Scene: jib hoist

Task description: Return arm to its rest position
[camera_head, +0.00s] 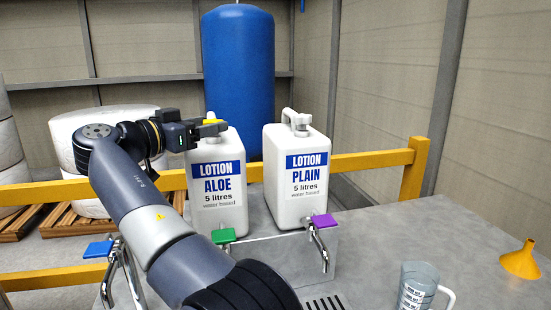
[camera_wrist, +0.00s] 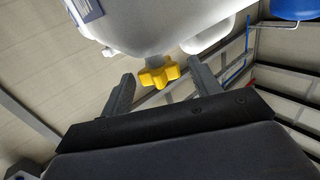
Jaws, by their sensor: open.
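My arm reaches from the bottom of the head view up to the left jug. My gripper (camera_head: 205,126) is at the top of the white jug labelled LOTION ALOE (camera_head: 215,178), close to its yellow cap. In the wrist view my gripper (camera_wrist: 163,84) is open, with its two fingers apart on either side of the yellow star-shaped cap (camera_wrist: 158,72). I cannot tell whether a finger touches the cap. The gripper body hides part of the jug's top in the head view.
A second jug, LOTION PLAIN (camera_head: 297,175), stands to the right. Green (camera_head: 223,236), purple (camera_head: 324,220) and blue (camera_head: 99,249) tap levers are in front. A measuring jug (camera_head: 417,284) and yellow funnel (camera_head: 520,261) stand on the grey table (camera_head: 400,235). A yellow rail (camera_head: 372,160) runs behind.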

